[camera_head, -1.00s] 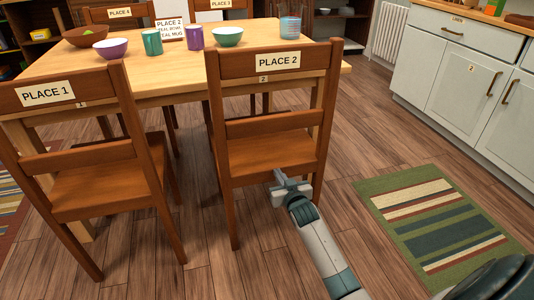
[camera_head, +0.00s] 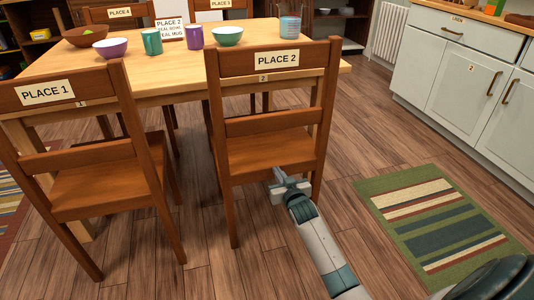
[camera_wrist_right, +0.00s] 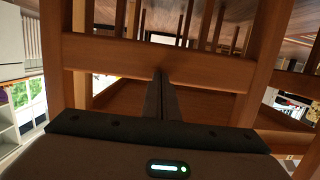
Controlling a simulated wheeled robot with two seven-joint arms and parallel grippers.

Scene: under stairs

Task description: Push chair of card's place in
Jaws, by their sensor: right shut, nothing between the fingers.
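The card (camera_head: 169,29) stands on the table and reads "PLACE 2", with smaller lines about a teal bowl and a teal mug. The chair labelled PLACE 2 (camera_head: 262,122) stands at the table's near side, its back towards me and its seat partly towards the table. My right gripper (camera_head: 281,180) is shut and empty, at the rear edge of that chair's seat. In the right wrist view the shut fingers (camera_wrist_right: 162,95) point at the chair's wooden rail (camera_wrist_right: 120,55); I cannot tell whether they touch it. My left gripper is not in view.
The chair labelled PLACE 1 (camera_head: 92,165) stands to the left. The wooden table (camera_head: 130,75) carries bowls, mugs and a striped cup (camera_head: 290,27). A striped green rug (camera_head: 440,225) lies right, before white cabinets (camera_head: 465,75). Bare floor lies between rug and chair.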

